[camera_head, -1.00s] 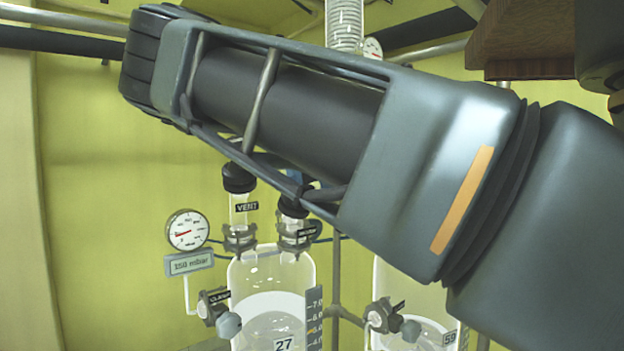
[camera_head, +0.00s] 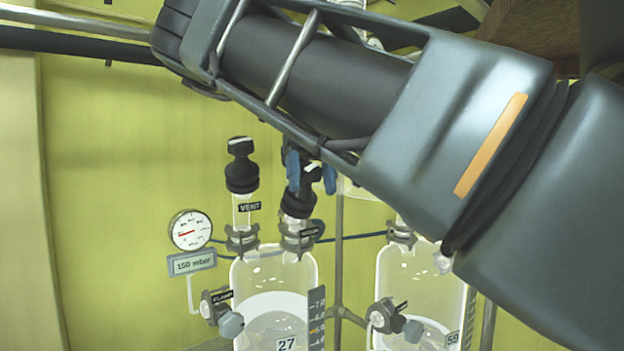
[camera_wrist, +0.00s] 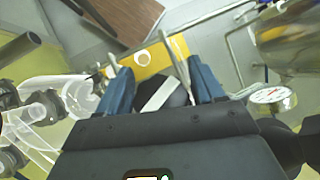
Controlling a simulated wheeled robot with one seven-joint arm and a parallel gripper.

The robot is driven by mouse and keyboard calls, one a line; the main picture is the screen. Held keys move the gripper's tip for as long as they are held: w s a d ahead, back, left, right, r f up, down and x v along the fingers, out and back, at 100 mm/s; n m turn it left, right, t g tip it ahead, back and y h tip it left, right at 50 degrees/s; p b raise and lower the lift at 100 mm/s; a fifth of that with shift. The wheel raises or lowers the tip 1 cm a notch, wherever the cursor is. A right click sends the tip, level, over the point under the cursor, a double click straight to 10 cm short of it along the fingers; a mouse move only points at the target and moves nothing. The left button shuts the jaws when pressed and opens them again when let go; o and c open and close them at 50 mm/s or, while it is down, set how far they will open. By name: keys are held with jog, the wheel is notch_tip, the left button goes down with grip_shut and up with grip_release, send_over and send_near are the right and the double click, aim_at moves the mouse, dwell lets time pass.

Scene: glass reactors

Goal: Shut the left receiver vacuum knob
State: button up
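The left receiver (camera_head: 266,282) is a clear glass vessel tagged 27. Its left neck carries a black knob (camera_head: 241,168) labelled VENT. Its right neck carries another black knob (camera_head: 299,204), whose small label is too dark to read and which I take for the vacuum knob. My gripper (camera_head: 311,178) hangs over this right knob, with one blue finger on each side of its top. In the wrist view a black knob with a pale bar (camera_wrist: 168,95) sits between my spread fingers (camera_wrist: 160,86). A gap shows at its left; whether either finger touches is unclear.
A round gauge (camera_head: 190,230) and a 150 mbar display (camera_head: 192,263) stand left of the receiver. A clamp valve (camera_head: 222,312) is at its lower left. A second receiver (camera_head: 412,285) stands to the right, close under my arm. Yellow wall lies behind.

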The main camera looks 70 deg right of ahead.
jog(key=shift+o, duration=0.7)
